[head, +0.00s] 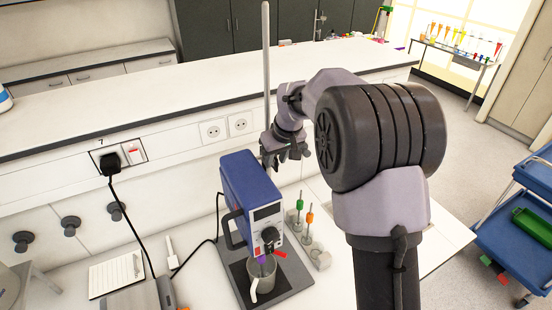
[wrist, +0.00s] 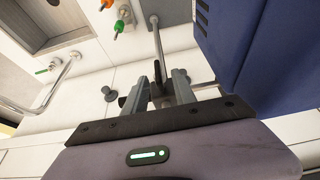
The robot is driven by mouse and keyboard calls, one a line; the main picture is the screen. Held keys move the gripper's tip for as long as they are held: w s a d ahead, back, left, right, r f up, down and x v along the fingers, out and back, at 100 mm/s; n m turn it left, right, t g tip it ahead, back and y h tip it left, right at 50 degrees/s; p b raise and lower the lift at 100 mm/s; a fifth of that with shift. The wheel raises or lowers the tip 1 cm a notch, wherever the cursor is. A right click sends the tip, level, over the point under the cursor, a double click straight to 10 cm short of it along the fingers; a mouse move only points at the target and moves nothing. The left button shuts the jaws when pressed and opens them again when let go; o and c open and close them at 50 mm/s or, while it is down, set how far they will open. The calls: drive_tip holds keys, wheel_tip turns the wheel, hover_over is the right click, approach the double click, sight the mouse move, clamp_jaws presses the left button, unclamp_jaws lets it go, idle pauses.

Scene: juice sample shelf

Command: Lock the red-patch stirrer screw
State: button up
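The stirrer (head: 252,190) is a blue box with a dark front panel, a black knob (head: 272,237) and a red piece (head: 281,254) low on its front. It is mounted by a tall grey rod (head: 266,70) on a dark base plate (head: 290,283). My gripper (head: 287,153) is behind the box, close to the rod. In the wrist view my gripper (wrist: 161,84) has its fingers apart, with the rod and a small dark part, perhaps the screw, between them. Contact cannot be made out. The blue housing (wrist: 245,40) fills the right side there. No red patch shows clearly on the screw.
A grey mug (head: 262,282) stands under the stirrer. Green- and orange-topped stirring rods (head: 309,218) stand in holders to its right. A notepad (head: 117,273) lies at left. A black plug (head: 110,162) and cables are by the wall. A blue cart (head: 520,220) is at right.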

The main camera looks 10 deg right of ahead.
clamp_jaws()
drive_tip(key=f+m+y+b, duration=0.1)
drive_tip(key=y+b, duration=0.1)
drive_tip(key=y, duration=0.3)
drive_tip(key=d+f+m+g+y+b, duration=0.1)
drive_tip(key=m+y+b, duration=0.1)
drive_tip(key=y, duration=0.3)
drive_tip(key=d+m+y+b, duration=0.1)
drive_tip(key=y+b, duration=0.2)
drive_tip(key=y, duration=0.3)
drive_tip(key=shift+w+d+f+g+b, duration=0.2)
drive_tip(key=shift+w+f+g+b, duration=0.15)
drive_tip(key=shift+f+g+b, duration=0.05)
drive_tip(key=shift+r+m+y+b, duration=0.1)
drive_tip(key=shift+m+y+b, duration=0.2)
drive_tip(key=shift+y, duration=0.1)
